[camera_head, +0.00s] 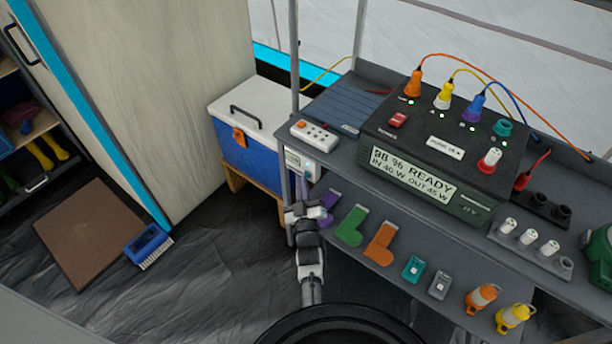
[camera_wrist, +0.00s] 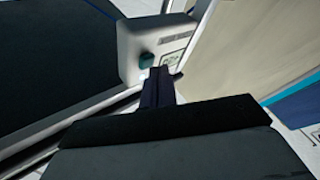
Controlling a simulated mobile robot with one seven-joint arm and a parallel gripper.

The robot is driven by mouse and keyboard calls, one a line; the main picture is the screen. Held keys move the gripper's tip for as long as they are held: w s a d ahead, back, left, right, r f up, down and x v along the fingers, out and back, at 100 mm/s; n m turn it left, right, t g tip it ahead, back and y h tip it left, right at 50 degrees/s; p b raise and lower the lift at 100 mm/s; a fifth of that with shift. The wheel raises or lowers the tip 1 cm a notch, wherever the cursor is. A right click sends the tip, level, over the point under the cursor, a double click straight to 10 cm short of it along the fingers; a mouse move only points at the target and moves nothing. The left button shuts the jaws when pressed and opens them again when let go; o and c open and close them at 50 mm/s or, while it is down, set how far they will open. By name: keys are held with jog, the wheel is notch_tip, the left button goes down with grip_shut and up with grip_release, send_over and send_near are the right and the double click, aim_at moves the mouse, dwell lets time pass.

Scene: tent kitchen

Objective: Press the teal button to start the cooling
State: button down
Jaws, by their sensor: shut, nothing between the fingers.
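The teal button (camera_wrist: 147,60) sits on the face of a pale control box (camera_wrist: 133,40) in the wrist view. A small light glows just below the button, and a label lies to its right. My gripper (camera_wrist: 160,72) is shut and empty. Its dark fingertips are right beside the button, slightly below and to the right in the picture. I cannot tell whether they touch the box. In the head view the control box (camera_head: 293,160) is by the shelf post, and my gripper (camera_head: 302,184) reaches up to it from below. The button is too small there to make out clearly.
A blue cooler (camera_head: 235,149) with a white lid stands on a wooden stand just left of the control box. A grey shelf unit (camera_head: 350,84) to the right carries a power unit (camera_head: 430,135). Boot-shaped and other small items fill the lower shelf.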

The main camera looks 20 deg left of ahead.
jog(key=s+a, duration=0.2)
jog(key=s, duration=0.3)
jog(key=shift+s, duration=0.35)
dwell(0.5)
